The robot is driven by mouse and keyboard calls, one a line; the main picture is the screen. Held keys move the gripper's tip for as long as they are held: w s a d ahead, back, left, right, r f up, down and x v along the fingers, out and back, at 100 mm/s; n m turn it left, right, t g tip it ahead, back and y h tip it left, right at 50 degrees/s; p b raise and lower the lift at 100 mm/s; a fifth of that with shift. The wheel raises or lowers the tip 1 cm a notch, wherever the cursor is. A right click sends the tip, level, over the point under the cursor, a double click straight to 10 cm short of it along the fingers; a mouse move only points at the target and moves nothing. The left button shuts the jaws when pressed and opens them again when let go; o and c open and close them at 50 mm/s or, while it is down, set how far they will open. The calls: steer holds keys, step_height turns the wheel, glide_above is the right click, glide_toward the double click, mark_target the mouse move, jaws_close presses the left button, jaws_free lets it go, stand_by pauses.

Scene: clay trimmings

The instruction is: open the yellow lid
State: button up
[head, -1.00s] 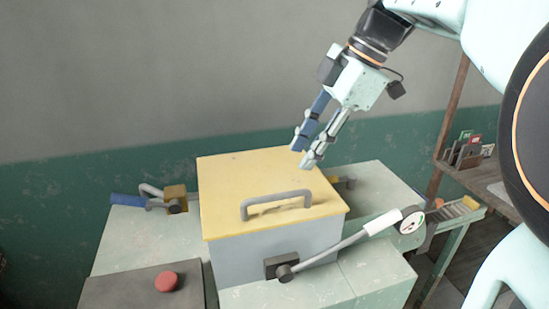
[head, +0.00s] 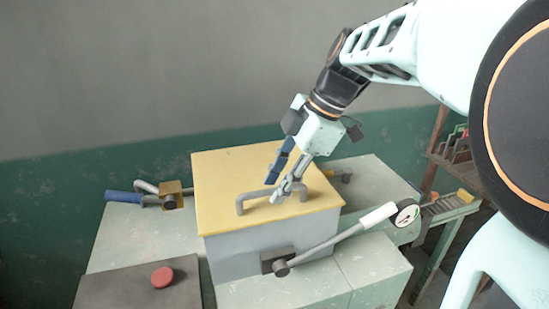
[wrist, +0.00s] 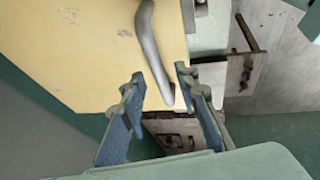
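The yellow lid (head: 225,168) lies flat and closed on a grey box (head: 235,258). It carries a grey bar handle (head: 250,195), partly hidden by my fingers in the head view. My gripper (head: 274,190) is over the lid at the handle, pointing down, with its fingers apart. In the wrist view, the handle (wrist: 149,38) runs across the yellow lid (wrist: 85,60) and its near end shows between the two spread fingers of my gripper (wrist: 161,76). I see no finger pressed on the handle; exact depth is hard to tell.
A white-tipped lever (head: 345,234) with a dial (head: 408,215) sits at the box's front right. A red button (head: 162,277) is on a dark panel at front left. A blue-handled lever (head: 125,197) is at left. Shelves (head: 455,165) stand at far right.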

steer(key=shift+c, duration=0.3)
jaws_close()
steer(key=shift+r, duration=0.1)
